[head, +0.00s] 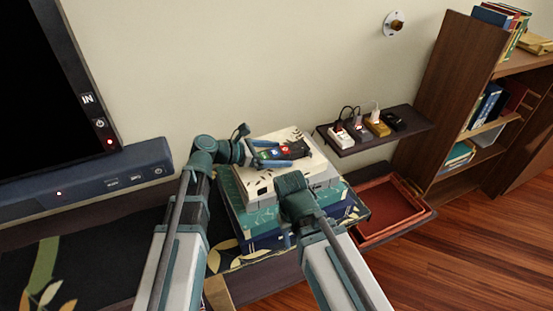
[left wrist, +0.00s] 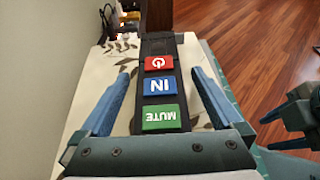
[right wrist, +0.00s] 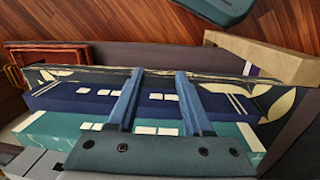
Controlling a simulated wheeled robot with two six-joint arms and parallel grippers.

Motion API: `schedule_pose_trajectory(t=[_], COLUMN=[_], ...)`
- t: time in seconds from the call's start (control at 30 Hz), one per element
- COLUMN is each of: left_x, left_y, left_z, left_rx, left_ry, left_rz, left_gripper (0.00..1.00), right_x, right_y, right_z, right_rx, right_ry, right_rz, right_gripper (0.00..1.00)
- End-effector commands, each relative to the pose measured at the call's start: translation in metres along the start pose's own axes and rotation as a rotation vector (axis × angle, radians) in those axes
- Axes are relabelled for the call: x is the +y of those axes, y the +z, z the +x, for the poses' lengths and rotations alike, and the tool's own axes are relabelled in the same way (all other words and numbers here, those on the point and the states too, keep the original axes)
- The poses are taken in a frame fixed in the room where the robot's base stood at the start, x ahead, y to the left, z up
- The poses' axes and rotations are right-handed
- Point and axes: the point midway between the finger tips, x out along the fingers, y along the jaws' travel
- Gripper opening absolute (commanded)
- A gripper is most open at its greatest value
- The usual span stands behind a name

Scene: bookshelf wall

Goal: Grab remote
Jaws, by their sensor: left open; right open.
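The remote (head: 283,152) is black with red, blue and green buttons. It lies on the cream top of a stack of boxes (head: 258,182). In the left wrist view the remote (left wrist: 159,80) runs between the two blue fingers, with a gap on each side. My left gripper (head: 282,153) is open around the remote and not closed on it. My right gripper (right wrist: 169,75) is open and empty, in front of the teal and navy boxes (right wrist: 75,98) of the stack. Its fingers are mostly hidden in the head view.
A small wall shelf (head: 375,130) with several plugs and chargers is behind right. A red tray (head: 395,212) sits right of the stack, and a bookcase (head: 455,100) stands farther right. A screen (head: 40,90) and soundbar (head: 90,180) are at left.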

Motion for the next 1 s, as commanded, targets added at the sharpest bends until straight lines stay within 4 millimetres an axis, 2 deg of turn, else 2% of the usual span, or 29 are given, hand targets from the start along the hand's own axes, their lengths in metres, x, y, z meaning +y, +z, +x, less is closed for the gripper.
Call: schedule_pose_trajectory(t=[0.13, 0.6, 0.7, 1.0], left_x=[0.0, 0.0001, 0.0001, 0.0002], left_y=[0.0005, 0.0003, 0.0005, 0.0029], left_z=[-0.0008, -0.0011, -0.0012, -0.0022], left_rx=[0.0, 0.0, 0.0, 0.0], left_ry=[0.001, 0.001, 0.001, 0.001], left_rz=[0.0, 0.0, -0.001, -0.001], left_gripper=[1.0, 0.15, 0.0, 0.0], right_x=[0.0001, 0.0001, 0.0001, 0.0003], right_y=[0.0001, 0.0, 0.0001, 0.0002], right_z=[-0.0008, -0.0008, -0.0009, -0.0035], right_rx=[0.0, 0.0, 0.0, 0.0], right_ry=[0.0, 0.0, 0.0, 0.0], right_rz=[0.0, 0.0, 0.0, 0.0], right_gripper=[0.5, 0.5, 0.5, 0.5])
